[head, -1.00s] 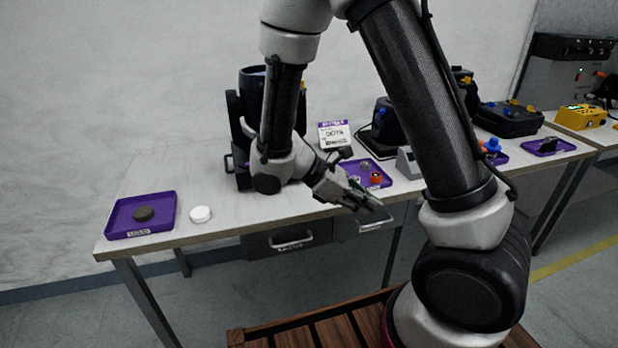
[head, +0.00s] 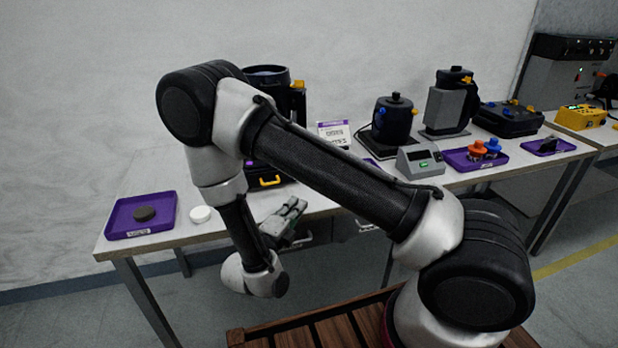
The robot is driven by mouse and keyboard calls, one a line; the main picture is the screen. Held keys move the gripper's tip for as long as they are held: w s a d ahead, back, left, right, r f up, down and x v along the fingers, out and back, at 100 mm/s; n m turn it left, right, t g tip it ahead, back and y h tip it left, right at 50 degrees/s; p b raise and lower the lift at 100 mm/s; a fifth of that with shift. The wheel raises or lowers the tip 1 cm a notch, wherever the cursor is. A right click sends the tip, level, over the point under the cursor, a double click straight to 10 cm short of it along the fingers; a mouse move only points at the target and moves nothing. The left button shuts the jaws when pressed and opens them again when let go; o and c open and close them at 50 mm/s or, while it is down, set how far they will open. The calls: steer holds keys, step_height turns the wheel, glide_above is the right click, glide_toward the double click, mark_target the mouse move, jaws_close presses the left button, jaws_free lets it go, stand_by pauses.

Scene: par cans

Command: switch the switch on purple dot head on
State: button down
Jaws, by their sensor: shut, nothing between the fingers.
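A black par can head (head: 266,76) stands on the table at the left-centre, mostly hidden behind my arm. A small purple spot (head: 249,162) shows low on its body, and a yellow handle-like part (head: 268,182) is just below. I cannot make out the switch itself. My gripper (head: 297,205) is shut and empty, at the table's front edge, in front of and below this head. It points up and to the right, touching nothing that I can see.
A purple tray (head: 168,203) with a dark disc and a white disc (head: 201,214) are at the left. Two more black heads (head: 392,122) (head: 455,76), a grey box with a green display (head: 420,161) and a purple tray of coloured knobs (head: 458,158) are at the right. A label card (head: 334,132) stands behind.

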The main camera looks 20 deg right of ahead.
steer(key=shift+w+d, duration=0.1)
steer(key=x, duration=1)
steer(key=shift+d, duration=0.2)
steer(key=shift+w+a+r, duration=0.1)
steer(key=shift+w, duration=0.5)
steer(key=shift+w+a+r, duration=0.1)
steer(key=shift+w, duration=1.2)
steer(key=shift+w+r+n+g+y, duration=0.3)
steer(key=shift+w+r, duration=0.05)
steer(key=shift+w, duration=0.05)
steer(key=shift+f, duration=0.1)
steer(key=shift+s, duration=0.1)
